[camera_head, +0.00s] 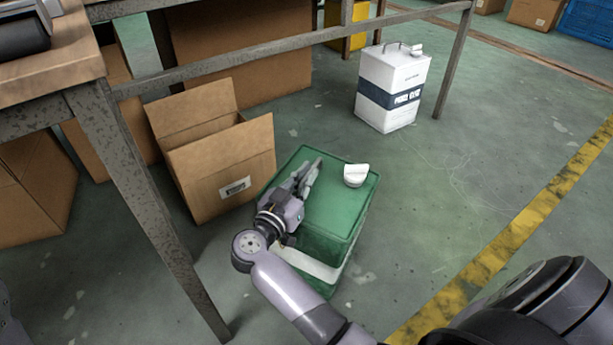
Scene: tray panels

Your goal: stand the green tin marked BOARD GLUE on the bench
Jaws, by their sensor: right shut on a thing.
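The green tin (335,215) stands upright on the floor, with a white cap (355,175) on its top and a pale band around its side. I cannot read its marking from here. My right gripper (308,172) lies low over the left part of the tin's top and is shut on the tin, seemingly at its handle, which the fingers hide. The bench (60,85) is at the upper left, with a wooden top and worn grey metal legs. My left gripper is not in view.
An open cardboard box (215,170) stands close to the tin's left. A white can with a dark blue band (390,95) stands farther back. A bench leg (150,200) and a long rail (290,42) are near. Floor right of the tin is clear.

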